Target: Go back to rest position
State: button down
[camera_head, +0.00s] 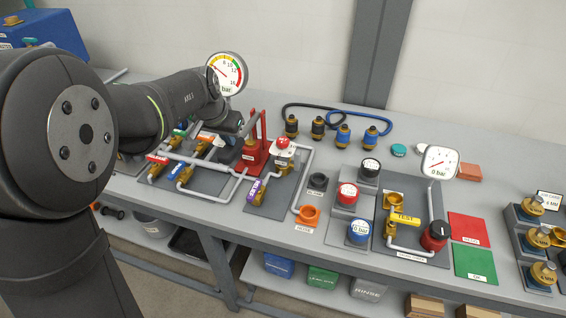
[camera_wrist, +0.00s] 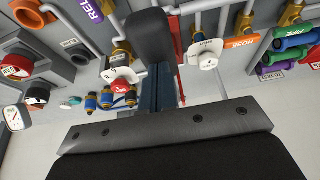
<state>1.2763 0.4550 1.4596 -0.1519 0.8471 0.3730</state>
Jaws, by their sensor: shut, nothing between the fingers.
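My arm reaches from the left of the head view over the left part of the bench. Its wrist end is near the pipework below the large gauge (camera_head: 227,73). My gripper (camera_wrist: 152,38) shows in the wrist view as dark fingers close together, with nothing held. In the head view the fingers are mostly hidden behind the arm and pipework. No task object is named. The wrist view looks over the bench at a tilted angle, with a red-and-white valve cap (camera_wrist: 121,74) and a white round part (camera_wrist: 206,55) near the fingers.
A red stand (camera_head: 254,145) and pipes with valves (camera_head: 207,150) are close to the wrist. Several hose couplings (camera_head: 343,135) stand along the back. A test rig with a 0 bar gauge (camera_head: 440,161) is at right, beside red (camera_head: 469,229) and green (camera_head: 475,263) pads.

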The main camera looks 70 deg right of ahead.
jog(key=shift+f, duration=1.95)
jog(key=shift+r, duration=4.55)
jog(key=shift+r, duration=2.5)
send_over(229, 147)
jog(key=shift+d+f, duration=0.1)
jog(key=shift+f, duration=2.8)
